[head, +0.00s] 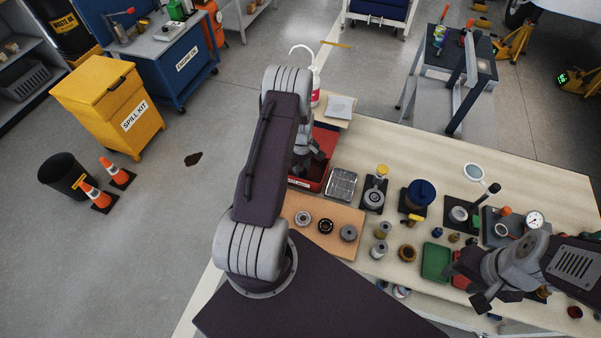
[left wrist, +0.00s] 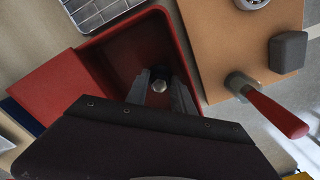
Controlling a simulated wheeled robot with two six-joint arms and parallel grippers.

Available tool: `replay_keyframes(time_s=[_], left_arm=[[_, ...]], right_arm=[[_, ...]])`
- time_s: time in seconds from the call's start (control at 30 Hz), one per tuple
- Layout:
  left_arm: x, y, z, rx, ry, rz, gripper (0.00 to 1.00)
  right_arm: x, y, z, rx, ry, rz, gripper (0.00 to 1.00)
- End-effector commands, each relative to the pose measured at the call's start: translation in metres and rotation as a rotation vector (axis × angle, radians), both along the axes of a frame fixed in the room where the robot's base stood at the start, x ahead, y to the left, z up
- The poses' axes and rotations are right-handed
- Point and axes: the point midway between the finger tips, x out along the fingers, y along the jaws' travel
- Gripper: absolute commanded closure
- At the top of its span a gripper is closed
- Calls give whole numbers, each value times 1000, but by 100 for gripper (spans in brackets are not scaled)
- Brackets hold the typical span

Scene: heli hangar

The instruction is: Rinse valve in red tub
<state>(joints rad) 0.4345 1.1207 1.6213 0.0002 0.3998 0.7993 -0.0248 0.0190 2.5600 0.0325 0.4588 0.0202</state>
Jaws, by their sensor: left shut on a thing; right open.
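The red tub (head: 326,141) stands at the left side of the bench, partly hidden behind my left arm. It also shows in the left wrist view (left wrist: 186,45). My left gripper (left wrist: 160,84) reaches down into the tub, its fingers shut on a small metallic piece, seemingly the valve (left wrist: 158,85). Only the top of this piece shows between the fingers. In the head view the left gripper's tips are hidden by the arm and tub.
A wire-mesh tray (head: 341,184) stands right of the tub. An orange-brown board (head: 325,216) with several round parts lies in front. Several cans, jars and a gauge (head: 534,219) crowd the right. The back middle of the bench is clear.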

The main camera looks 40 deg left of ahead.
Motion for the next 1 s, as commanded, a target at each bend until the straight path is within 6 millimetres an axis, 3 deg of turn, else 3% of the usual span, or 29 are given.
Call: replay_keyframes(time_s=[1.0], left_arm=[[0,2,0,0,0,1,100]], right_arm=[[0,0,-1,0,0,0,55]])
